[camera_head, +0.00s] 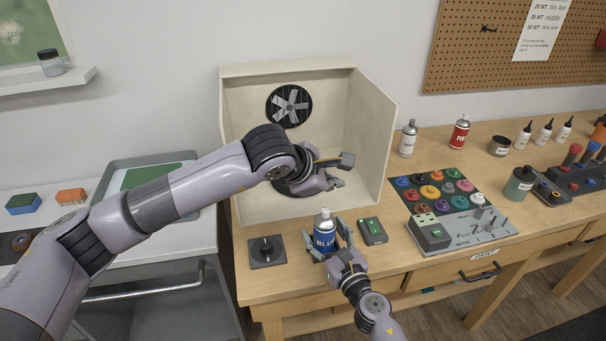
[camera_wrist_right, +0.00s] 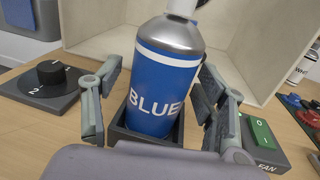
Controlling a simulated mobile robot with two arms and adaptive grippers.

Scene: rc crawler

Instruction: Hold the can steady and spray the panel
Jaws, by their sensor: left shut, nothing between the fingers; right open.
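The blue spray can (camera_head: 324,235), lettered BLUE, stands upright at the front of the bench before the spray booth. In the right wrist view the can (camera_wrist_right: 160,90) sits in a dark square holder (camera_wrist_right: 146,140). My right gripper (camera_head: 328,243) is open, one finger on each side of the can; gaps show in the right wrist view. My left gripper (camera_head: 338,181) is shut and empty in the booth opening, above and behind the can. The spray booth (camera_head: 370,140) is a cream open box with a fan (camera_head: 289,106) in its back wall. I cannot make out a panel inside; my left arm covers part of it.
A dial (camera_head: 267,249) is left of the can and a FAN switch (camera_head: 372,231) right of it. White (camera_head: 408,138) and red (camera_head: 459,133) cans stand right of the booth. A tray (camera_head: 112,178) holding a green sheet is at left.

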